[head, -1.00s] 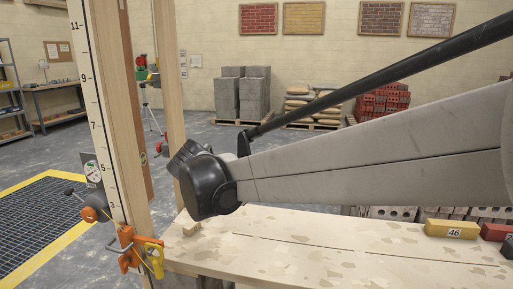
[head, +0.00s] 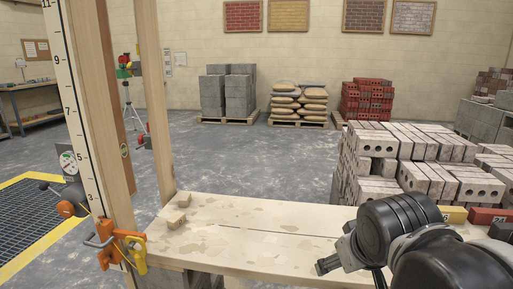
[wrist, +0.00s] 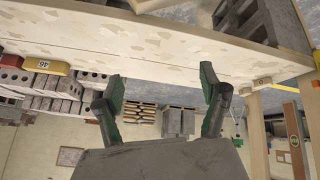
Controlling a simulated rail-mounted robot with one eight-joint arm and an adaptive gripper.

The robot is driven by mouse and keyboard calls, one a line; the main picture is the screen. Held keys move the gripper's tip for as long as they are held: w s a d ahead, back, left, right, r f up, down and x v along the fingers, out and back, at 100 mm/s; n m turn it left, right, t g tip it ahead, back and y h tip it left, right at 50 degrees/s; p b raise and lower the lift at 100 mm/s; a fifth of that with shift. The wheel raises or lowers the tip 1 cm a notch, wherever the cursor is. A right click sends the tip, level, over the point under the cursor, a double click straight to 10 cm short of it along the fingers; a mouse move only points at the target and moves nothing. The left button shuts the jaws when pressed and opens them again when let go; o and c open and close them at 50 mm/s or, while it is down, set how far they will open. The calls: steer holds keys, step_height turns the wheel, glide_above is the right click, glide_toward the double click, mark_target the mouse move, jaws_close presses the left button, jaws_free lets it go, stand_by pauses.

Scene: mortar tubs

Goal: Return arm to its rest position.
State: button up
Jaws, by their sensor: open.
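My gripper (wrist: 162,86) is open and empty in the wrist view, its two dark green-padded fingers spread apart with nothing between them. In the head view my arm is at the lower right, with its dark wrist in front of the right part of the plank bench (head: 250,222). The gripper end there points left and its fingers are partly hidden by the wrist. In the wrist view, which is upside down, the bench (wrist: 60,35) runs across the top.
Stacked grey bricks (head: 440,180) stand behind the bench at right. A yellow block (head: 453,214) and a red block (head: 488,215) lie near its right end. A timber post (head: 92,120) with an orange clamp (head: 122,247) stands at left.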

steer(key=s+d+f+m, duration=0.3)
steer(key=s+f, duration=0.2)
steer(key=s, duration=0.2)
step_height(320, 180, up, 18)
steer(key=p, duration=1.7)
steer(key=shift+w+a+r, duration=0.2)
steer(key=shift+w, duration=0.15)
